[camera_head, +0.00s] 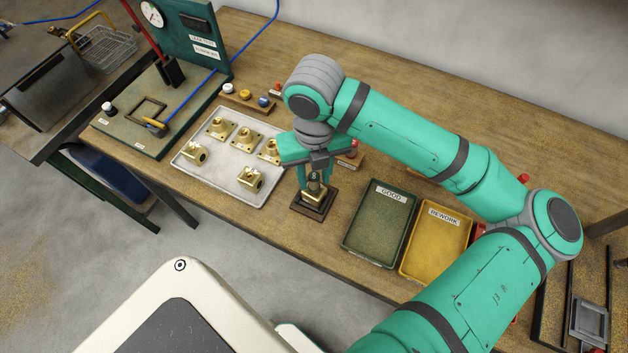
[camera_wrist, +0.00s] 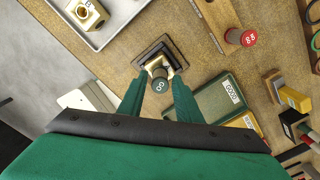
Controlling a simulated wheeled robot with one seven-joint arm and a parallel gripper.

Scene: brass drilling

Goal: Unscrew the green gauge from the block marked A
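The green gauge (camera_wrist: 160,86) stands upright in a brass block (camera_wrist: 155,66), with its dark green marked end facing the wrist camera. The block sits in a dark square fixture (camera_head: 306,206) on the bench. No letter A can be read on it. My gripper (camera_wrist: 160,80) is above the fixture, pointing down, with one green finger on each side of the gauge. A small gap shows between each finger and the gauge, so it looks open. In the head view, the gauge (camera_head: 314,186) shows between the fingers, and the arm partly covers the area.
A pale tray (camera_head: 217,177) with several brass blocks lies left of the fixture. A green GOOD tray (camera_head: 376,232) and a yellow REWORK tray (camera_head: 434,247) are at right. A red-ended gauge (camera_wrist: 248,37) stands in a wooden holder nearby. A test stand (camera_head: 137,130) is further left.

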